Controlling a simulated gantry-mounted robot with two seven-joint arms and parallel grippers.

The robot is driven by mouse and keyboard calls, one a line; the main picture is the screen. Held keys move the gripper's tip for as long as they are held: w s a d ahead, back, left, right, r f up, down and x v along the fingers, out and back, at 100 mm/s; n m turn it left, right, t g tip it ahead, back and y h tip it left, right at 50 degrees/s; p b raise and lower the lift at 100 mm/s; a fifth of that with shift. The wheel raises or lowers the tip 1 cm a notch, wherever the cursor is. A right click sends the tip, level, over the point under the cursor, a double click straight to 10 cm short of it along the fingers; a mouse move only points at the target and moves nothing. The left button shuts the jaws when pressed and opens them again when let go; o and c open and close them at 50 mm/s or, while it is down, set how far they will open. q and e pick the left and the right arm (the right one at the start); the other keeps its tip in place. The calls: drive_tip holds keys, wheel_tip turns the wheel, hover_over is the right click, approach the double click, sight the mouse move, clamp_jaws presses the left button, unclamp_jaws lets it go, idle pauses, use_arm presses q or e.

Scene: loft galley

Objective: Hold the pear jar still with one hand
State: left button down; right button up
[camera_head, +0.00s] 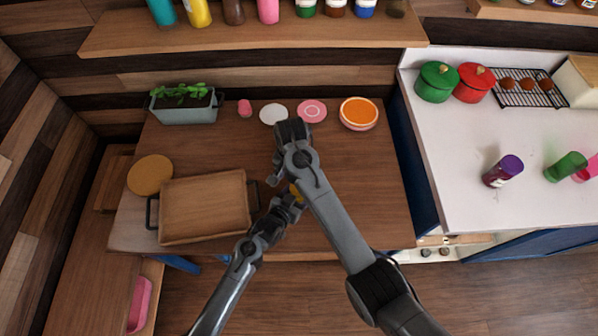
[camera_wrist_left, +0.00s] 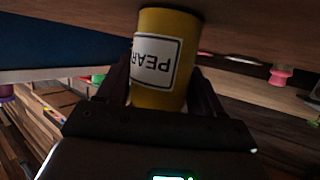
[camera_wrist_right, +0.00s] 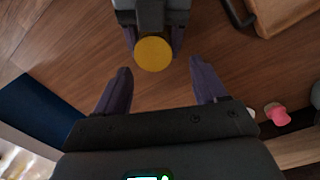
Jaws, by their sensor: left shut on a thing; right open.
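The pear jar is a yellow cylinder with a white "PEAR" label, seen upside down in the left wrist view (camera_wrist_left: 165,60). Only a bit of the jar (camera_head: 296,193) shows in the head view, under my right arm. My left gripper (camera_head: 292,196) is shut around its sides. In the right wrist view the jar's round yellow top (camera_wrist_right: 153,53) sits between the left fingers, and the jar appears to stand upright on the table. My right gripper (camera_wrist_right: 160,72) is open and empty, above the table beside the jar; the head view shows it (camera_head: 291,128) behind the jar.
A wooden tray (camera_head: 205,207) with dark handles lies left of the jar, near a round tan board (camera_head: 150,175). A planter (camera_head: 186,108), a small pink object (camera_head: 245,108), a white disc (camera_head: 273,114), a pink plate (camera_head: 312,111) and an orange bowl (camera_head: 359,113) line the back. The table's right side is clear.

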drive_tip(key=n, duration=0.2)
drive_tip(key=r+n, duration=0.1)
drive_tip(key=shift+d+r+n, duration=0.1)
drive_tip(key=shift+d+n, duration=0.15)
drive_tip(key=shift+n, duration=0.05)
drive_tip(key=shift+d+r+n, duration=0.2)
drive_tip(key=shift+d+n, duration=0.05)
drive_tip(key=shift+n, duration=0.15)
drive_tip(key=shift+d, duration=0.2)
drive_tip(key=shift+f, duration=0.2)
drive_tip(key=shift+f, duration=3.95)
